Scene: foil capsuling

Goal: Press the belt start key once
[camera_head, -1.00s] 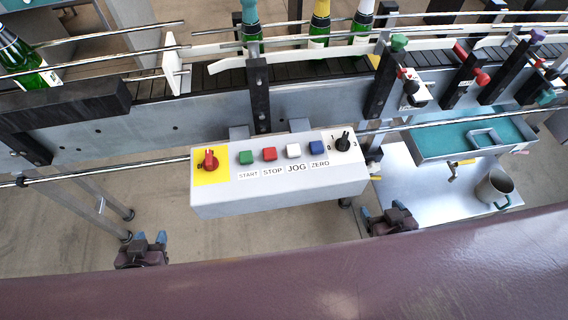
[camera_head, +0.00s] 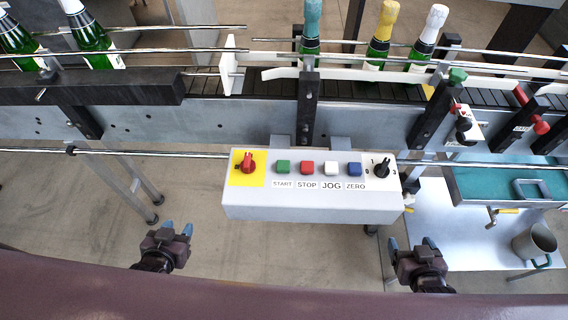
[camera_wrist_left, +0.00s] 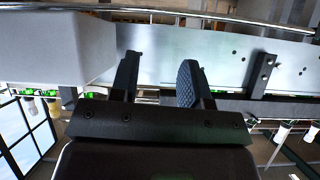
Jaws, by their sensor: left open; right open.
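The green START key (camera_head: 283,167) is the leftmost of the push keys on the light grey control box (camera_head: 312,208), above a START label. My left gripper (camera_head: 176,231) is open and empty, low and to the left of the box, apart from it. In the left wrist view its two fingers (camera_wrist_left: 160,80) are spread, with the box side (camera_wrist_left: 50,50) at upper left; the keys do not show there. My right gripper (camera_head: 414,244) is open and empty, below the right end of the box.
The conveyor with bottles runs behind. A mug (camera_head: 534,242) stands at right.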

